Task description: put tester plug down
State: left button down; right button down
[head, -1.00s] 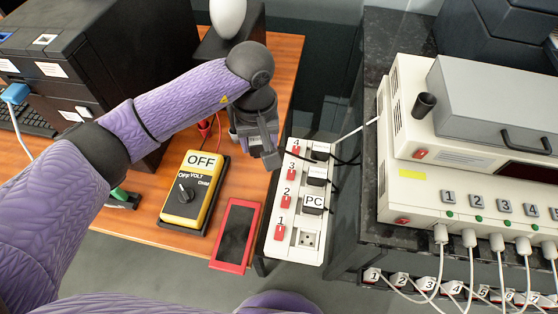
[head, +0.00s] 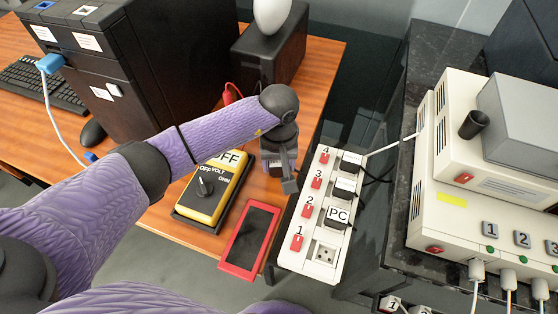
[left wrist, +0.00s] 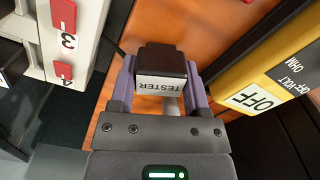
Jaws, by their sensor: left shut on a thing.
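The tester plug (left wrist: 162,62) is a black block with a white face marked TESTER. My left gripper (head: 283,170) is shut on it, with one finger on each side in the left wrist view. The wooden table (left wrist: 215,75) shows beneath and around the plug there. I cannot tell whether the plug touches the table. In the head view the gripper is between the yellow multimeter (head: 208,198) and the white power strip (head: 290,258), and the plug is mostly hidden. My right gripper is not in view.
A red-framed device (head: 250,235) lies at the table's front edge. The strip holds several black plugs, one marked PC (head: 338,216); its socket by switch 1 (head: 325,254) is empty. A black PC tower (head: 150,60) and a black box with a white egg-shaped object (head: 270,15) stand behind.

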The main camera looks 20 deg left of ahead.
aim_at(279, 162)
pick_arm(q)
jog(key=shift+f+b, duration=0.3)
jog(key=shift+f, duration=0.15)
jog(key=shift+c, duration=1.7)
grip_release()
jog(key=shift+o, duration=1.2)
jog(key=shift+r, duration=0.1)
jog(key=shift+o, duration=0.2)
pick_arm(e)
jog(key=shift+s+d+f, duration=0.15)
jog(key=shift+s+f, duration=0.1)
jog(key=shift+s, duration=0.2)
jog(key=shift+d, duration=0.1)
pick_arm(q)
jog(key=shift+r+p, duration=0.35)
jog(key=shift+p, duration=0.05)
notch_tip(279, 162, up, 12)
jog(key=p, duration=0.4)
jog(key=shift+r, duration=0.25)
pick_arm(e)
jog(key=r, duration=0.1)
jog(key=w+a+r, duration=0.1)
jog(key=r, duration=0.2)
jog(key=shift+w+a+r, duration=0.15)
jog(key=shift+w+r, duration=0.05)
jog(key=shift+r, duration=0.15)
